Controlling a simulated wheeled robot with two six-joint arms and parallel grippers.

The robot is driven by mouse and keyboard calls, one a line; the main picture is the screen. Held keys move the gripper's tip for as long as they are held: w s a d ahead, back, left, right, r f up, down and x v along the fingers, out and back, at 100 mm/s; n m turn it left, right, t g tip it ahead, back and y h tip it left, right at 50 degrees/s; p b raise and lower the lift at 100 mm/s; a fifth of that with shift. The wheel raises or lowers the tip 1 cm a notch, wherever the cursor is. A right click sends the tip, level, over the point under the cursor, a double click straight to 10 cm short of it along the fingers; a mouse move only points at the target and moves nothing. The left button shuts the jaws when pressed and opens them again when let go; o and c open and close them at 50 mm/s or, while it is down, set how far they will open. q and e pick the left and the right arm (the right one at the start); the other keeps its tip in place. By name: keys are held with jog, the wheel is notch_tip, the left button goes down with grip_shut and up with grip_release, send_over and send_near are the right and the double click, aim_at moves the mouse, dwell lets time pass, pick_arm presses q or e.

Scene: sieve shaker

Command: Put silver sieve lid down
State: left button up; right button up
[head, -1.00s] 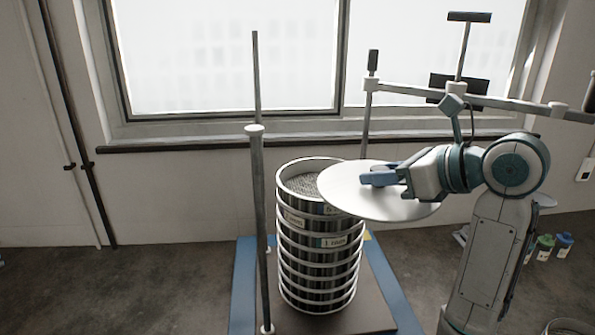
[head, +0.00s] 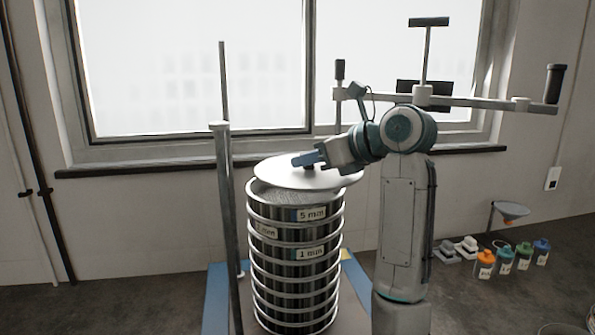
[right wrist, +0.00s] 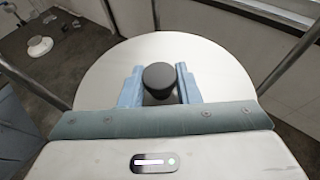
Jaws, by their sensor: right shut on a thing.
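The silver sieve lid (head: 280,176) is a round pale disc with a dark knob (right wrist: 159,78) at its centre. My right gripper (head: 308,160) is shut on the knob, with one blue finger on each side of it in the right wrist view. The lid is above the top of the sieve stack (head: 297,262), set a little back and to the right. A strip of the grainy contents shows below the lid's front edge, so the lid looks slightly raised. The stack has several metal rings with labels such as 5 mm and 1 mm. My left gripper is out of view.
The stack stands on a shaker base with a blue edge (head: 215,300). An upright rod (head: 228,220) rises close on the left. A clamp bar (head: 465,101) with a handle is at upper right. Several capped bottles (head: 485,264) and a funnel (head: 511,210) are at right.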

aim_at(297, 172)
jog(key=w+a, duration=0.2)
jog(key=shift+w, duration=0.3)
jog(key=shift+w+a+f+p, duration=0.1)
jog(key=shift+w+p, duration=0.15)
jog(key=shift+p, duration=0.05)
jog(key=shift+w+a, duration=0.15)
jog(key=shift+w, duration=0.1)
notch_tip(297, 172, down, 3)
jog(key=shift+w+f+p, duration=0.1)
jog(key=shift+p, duration=0.55)
jog(key=shift+f, duration=0.25)
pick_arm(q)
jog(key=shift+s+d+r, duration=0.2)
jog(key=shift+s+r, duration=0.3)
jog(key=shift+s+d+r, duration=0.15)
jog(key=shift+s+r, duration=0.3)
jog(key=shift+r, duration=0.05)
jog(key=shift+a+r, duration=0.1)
pick_arm(e)
jog(key=shift+f, duration=0.1)
jog(key=o, duration=1.1)
jog(key=shift+c, duration=0.2)
